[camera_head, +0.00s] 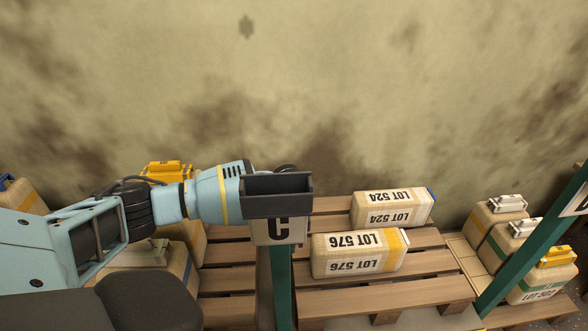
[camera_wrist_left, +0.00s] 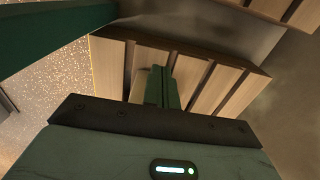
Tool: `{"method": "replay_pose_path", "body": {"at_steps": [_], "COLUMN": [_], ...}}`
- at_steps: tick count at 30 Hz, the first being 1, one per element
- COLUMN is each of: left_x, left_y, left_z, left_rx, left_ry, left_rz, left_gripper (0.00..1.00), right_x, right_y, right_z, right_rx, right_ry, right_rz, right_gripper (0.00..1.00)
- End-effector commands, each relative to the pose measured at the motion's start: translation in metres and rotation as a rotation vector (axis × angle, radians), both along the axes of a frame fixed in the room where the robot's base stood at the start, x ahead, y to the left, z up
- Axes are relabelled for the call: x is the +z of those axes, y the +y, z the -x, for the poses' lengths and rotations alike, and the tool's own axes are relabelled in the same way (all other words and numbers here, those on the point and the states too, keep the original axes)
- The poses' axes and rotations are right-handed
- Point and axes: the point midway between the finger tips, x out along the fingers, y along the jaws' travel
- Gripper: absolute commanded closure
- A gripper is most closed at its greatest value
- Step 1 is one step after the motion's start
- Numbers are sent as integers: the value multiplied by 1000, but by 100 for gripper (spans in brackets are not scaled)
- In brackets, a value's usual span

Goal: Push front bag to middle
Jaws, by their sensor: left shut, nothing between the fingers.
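Two pale bags lie side by side on a slatted wooden pallet (camera_head: 370,297) in the head view. The nearer bag, LOT 576 (camera_head: 345,255), has a yellow band at its right end. The farther bag, LOT 524 (camera_head: 385,210), has a blue right end and sits slightly to the right. My left gripper (camera_head: 278,190) is left of both bags, apparently apart from them; its fingers are hidden in the head view. In the left wrist view its green fingers (camera_wrist_left: 163,88) are together, with nothing between them, over wooden slats. My right gripper is out of view.
A green post (camera_head: 280,285) with a sign C (camera_head: 278,230) stands just below my left gripper. Another green post (camera_head: 530,245) slants at the right. Containers with yellow (camera_head: 167,173) and white handles (camera_head: 507,203) stand left and right. A stained wall is behind.

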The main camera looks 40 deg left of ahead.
Motion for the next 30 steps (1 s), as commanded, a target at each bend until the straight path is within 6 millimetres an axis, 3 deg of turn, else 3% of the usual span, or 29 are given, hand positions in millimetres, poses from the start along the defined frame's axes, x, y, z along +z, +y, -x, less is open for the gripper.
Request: {"method": "replay_pose_path", "body": {"at_steps": [1,6,15,30], "left_x": [-15,-45,-40,-37], "left_y": [0,0,-23,-27], "left_z": [1,0,-27,-31], "left_rx": [0,1,0,0], "left_ry": [4,4,0,-1], "left_rz": [-1,0,0,1], "left_gripper": [100,100,100,100], "right_x": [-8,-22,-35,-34], "right_y": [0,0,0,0], "right_z": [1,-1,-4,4], "right_rx": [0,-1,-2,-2], "right_ry": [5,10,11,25], "right_rz": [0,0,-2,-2], "right_gripper": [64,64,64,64]}}
